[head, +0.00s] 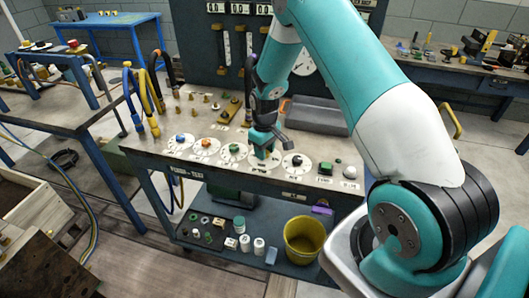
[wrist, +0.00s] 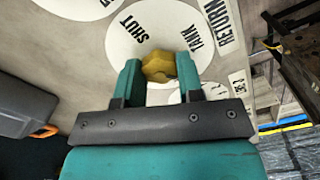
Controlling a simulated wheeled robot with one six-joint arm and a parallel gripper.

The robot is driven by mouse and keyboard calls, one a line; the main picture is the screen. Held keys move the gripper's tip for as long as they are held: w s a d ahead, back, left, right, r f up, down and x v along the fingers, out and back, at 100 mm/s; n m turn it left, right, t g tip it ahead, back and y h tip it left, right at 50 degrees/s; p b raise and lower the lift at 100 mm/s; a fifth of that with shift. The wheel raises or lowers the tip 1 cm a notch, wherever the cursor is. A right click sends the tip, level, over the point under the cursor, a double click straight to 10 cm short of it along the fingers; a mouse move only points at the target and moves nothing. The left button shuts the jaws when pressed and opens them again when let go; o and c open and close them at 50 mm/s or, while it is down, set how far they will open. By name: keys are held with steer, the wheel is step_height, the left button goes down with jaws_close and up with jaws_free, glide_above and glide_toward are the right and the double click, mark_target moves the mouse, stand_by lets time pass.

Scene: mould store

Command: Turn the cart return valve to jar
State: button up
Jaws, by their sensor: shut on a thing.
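The return valve is a yellow knob (wrist: 158,67) on a round white dial (wrist: 125,40) on the cart top. In the wrist view the dial reads SHUT and TANK, with RETURN printed beside it. A jar marking is not visible; my gripper hides part of the dial. My gripper (head: 264,152) points down at the cart (head: 130,157), between the green-knob dial and the black-knob dial. In the wrist view its teal fingers (wrist: 160,77) are shut on the yellow knob, one on each side. The knob's exact pointing direction cannot be told.
Blue (head: 180,138), orange (head: 205,143), green (head: 234,148) and black (head: 297,160) knobs sit close by in the same row. A grey box (head: 318,117) stands behind. A yellow bucket (head: 304,238) and small jars are on the lower shelf. Hoses (head: 150,90) rise at the left.

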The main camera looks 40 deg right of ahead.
steer(key=m, duration=0.3)
steer(key=shift+m+b, duration=0.7)
steer(key=shift+m, duration=1.6)
steer(key=o, duration=0.9)
step_height(320, 180, up, 17)
steer(key=shift+r+b, duration=0.2)
steer(key=shift+b, duration=0.85)
steer(key=shift+a, duration=0.15)
